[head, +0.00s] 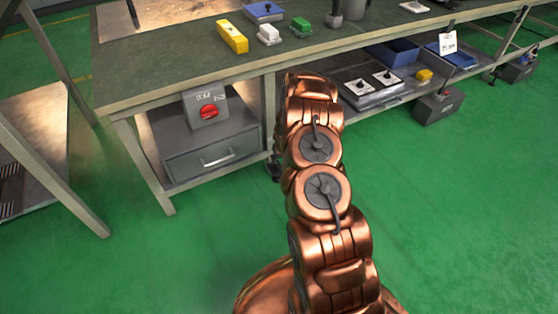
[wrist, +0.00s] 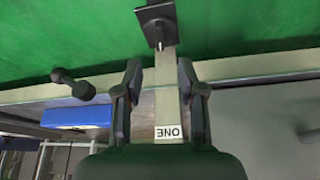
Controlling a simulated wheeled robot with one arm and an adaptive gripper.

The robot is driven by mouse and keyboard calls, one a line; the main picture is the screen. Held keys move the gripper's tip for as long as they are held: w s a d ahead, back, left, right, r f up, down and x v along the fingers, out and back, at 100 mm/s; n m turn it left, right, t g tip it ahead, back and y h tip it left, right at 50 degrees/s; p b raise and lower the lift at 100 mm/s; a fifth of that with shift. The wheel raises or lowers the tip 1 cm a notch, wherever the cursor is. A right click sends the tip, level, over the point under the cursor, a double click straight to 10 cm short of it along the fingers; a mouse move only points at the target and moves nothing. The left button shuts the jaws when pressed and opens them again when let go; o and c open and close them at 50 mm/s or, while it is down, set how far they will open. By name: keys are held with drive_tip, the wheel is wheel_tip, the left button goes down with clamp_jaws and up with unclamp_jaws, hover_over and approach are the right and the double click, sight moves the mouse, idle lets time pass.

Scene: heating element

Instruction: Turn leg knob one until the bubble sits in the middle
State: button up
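My gripper (wrist: 159,68) is open, with its two dark fingers apart on either side of a pale bench leg (wrist: 172,95). The leg carries a white label reading ONE (wrist: 169,132), seen upside down. A black square foot (wrist: 156,22) with a short stem is at the leg's end, beyond the fingertips. I cannot clearly make out a separate knob there. In the head view my arm hides most of the gripper. A yellow block (head: 232,37), possibly the level, lies on the workbench (head: 170,55); no bubble can be made out.
A grey box with a red rotary switch (head: 208,111) stands on a drawer unit (head: 215,155) under the bench. A dark dumbbell-shaped part (wrist: 73,84) shows left of the fingers. A lower shelf holds a two-knob panel (head: 371,86). The green floor (head: 450,200) is open at right.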

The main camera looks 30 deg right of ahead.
drive_tip(key=shift+v, duration=1.55)
